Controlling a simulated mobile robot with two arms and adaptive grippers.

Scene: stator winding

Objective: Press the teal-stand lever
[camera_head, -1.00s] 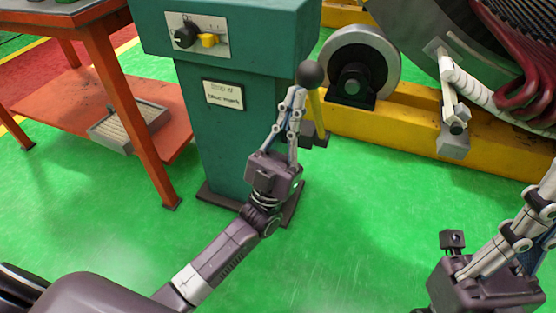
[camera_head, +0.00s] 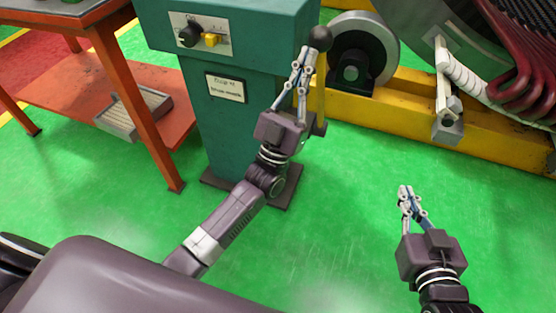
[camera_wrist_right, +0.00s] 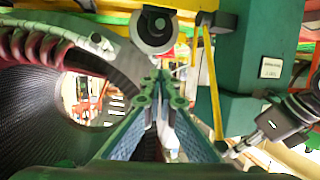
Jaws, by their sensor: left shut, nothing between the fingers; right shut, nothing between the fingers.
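The teal stand (camera_head: 218,130) has a lever on its right side, with a yellow rod (camera_head: 320,85) and a black ball knob (camera_head: 320,38). The rod looks near upright. My left gripper (camera_head: 306,52) is shut and empty, its fingertips close beside the knob on its left; I cannot tell whether they touch. My right gripper (camera_head: 405,190) is shut and empty over the green floor, to the right of the stand and apart from the lever. In the right wrist view the yellow rod (camera_wrist_right: 212,80) shows beyond my right fingers.
The stand's front has a black dial and yellow switch (camera_head: 210,40) and a label plate (camera_head: 226,87). An orange table (camera_head: 140,90) stands left. A yellow frame (camera_head: 400,110) with a grey wheel and a large wound stator (camera_head: 500,50) lies behind right. Green floor in front is clear.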

